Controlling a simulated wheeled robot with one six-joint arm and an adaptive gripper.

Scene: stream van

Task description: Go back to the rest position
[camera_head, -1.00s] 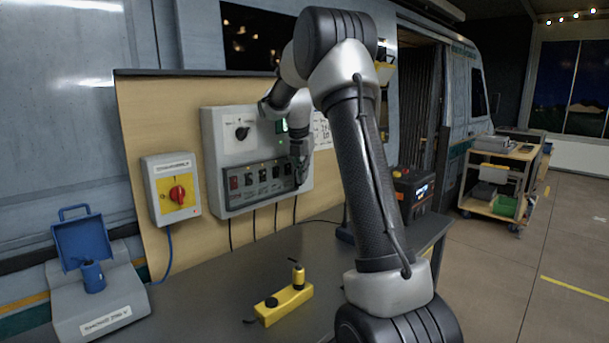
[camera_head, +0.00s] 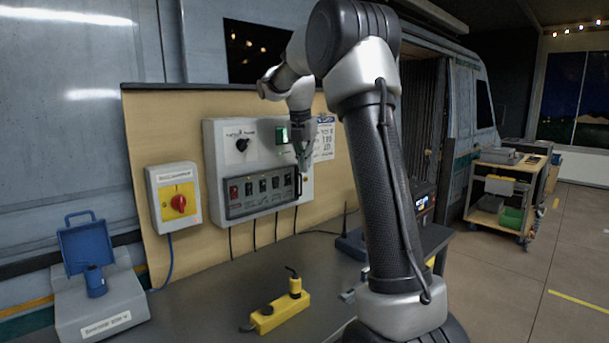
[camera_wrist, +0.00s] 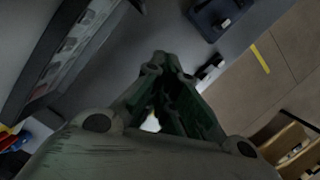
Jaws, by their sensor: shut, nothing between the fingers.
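My gripper (camera_head: 304,160) is shut and empty. In the head view it hangs pointing down in front of the right part of the grey control panel (camera_head: 222,165), near the row of switches, and hides a little of the panel's right side. Whether it touches the panel I cannot tell, but there seems to be a gap. In the wrist view my gripper (camera_wrist: 170,75) points down over the dark worktop, with the panel's switch row (camera_wrist: 75,45) at the upper left.
A red rotary switch box (camera_head: 174,197) is left of the panel. On the worktop (camera_head: 210,300) stand a blue-lidded box (camera_head: 88,245), a yellow block with a plug (camera_head: 280,312) and a dark blue device (camera_head: 352,245). A cart (camera_head: 505,190) stands at the right on open floor.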

